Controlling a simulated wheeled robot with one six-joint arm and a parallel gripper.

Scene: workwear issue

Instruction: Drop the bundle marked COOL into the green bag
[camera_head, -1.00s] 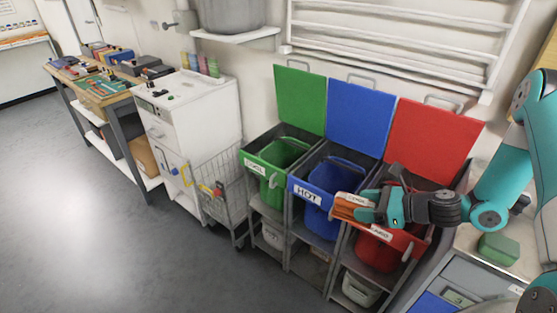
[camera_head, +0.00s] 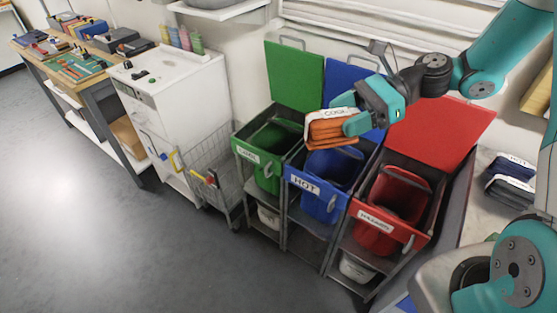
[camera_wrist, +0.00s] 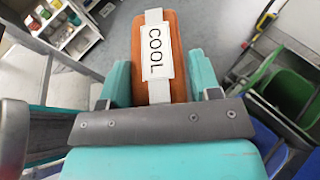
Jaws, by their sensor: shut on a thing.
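The orange folded bundle marked COOL (camera_head: 330,128) is held in my gripper (camera_head: 350,124), above the blue bag in the head view. In the wrist view the bundle (camera_wrist: 152,60) sits between both teal fingers, its white COOL label facing the camera. The green bag (camera_head: 272,152) hangs in the green-fronted bin at the left of the row. Its green lid (camera_head: 294,76) stands open behind it. The bundle is to the right of the green bag and higher than it. A green bag edge also shows at the right of the wrist view (camera_wrist: 285,92).
The blue bag (camera_head: 325,190), in the bin marked HOT, and the red bag (camera_head: 385,208) stand to the right, lids raised. A wire cart (camera_head: 213,175) and white cabinet (camera_head: 180,110) stand left. Dark labelled bundles (camera_head: 510,177) lie on the right counter.

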